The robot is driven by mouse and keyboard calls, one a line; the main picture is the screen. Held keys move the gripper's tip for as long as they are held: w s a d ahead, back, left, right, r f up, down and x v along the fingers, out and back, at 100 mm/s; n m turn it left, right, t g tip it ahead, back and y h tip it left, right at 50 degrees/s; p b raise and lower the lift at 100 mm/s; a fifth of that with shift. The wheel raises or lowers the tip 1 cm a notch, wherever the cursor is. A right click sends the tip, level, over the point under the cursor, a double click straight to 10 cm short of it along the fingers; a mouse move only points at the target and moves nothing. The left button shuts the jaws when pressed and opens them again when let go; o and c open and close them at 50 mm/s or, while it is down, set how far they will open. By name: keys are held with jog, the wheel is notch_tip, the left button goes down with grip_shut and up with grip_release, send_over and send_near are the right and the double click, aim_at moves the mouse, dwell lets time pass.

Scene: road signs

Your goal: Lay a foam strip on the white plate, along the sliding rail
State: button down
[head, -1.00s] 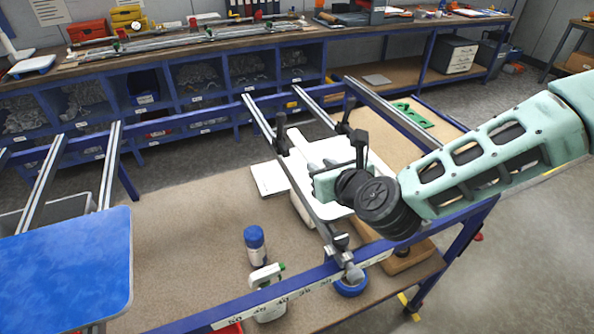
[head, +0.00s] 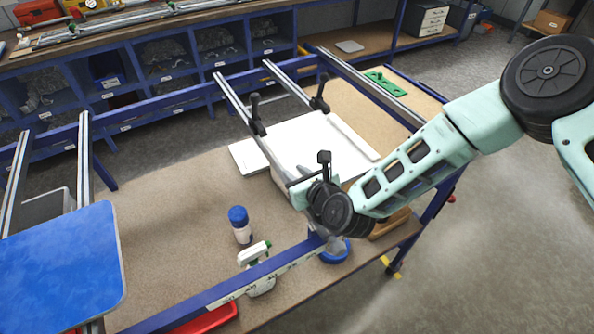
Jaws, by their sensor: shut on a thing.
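The white plate (head: 300,143) lies across the metal rails over the bench. A narrow pale strip (head: 355,137) runs along its right side; I cannot tell whether it is foam or part of the plate. The metal sliding rail (head: 235,98) runs along the plate's left side and is partly hidden near my gripper. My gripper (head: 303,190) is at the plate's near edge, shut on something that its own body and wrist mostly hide. I cannot make out what it holds.
Black clamps stand at the plate's far left (head: 256,116) and far edge (head: 319,92). Another black upright (head: 324,168) is beside my gripper. A blue-capped bottle (head: 240,225), a spray bottle (head: 258,268) and blue tape (head: 336,252) are nearby. A blue board (head: 60,268) is at left.

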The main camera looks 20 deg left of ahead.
jog(key=shift+f, duration=0.1)
jog(key=shift+f, duration=0.15)
jog(key=c, duration=1.2)
grip_release()
jog(key=shift+d+r, duration=0.1)
jog(key=shift+r, duration=0.15)
jog(key=b+v, duration=0.4)
jog(key=v, duration=0.8)
jog(key=shift+b, duration=0.3)
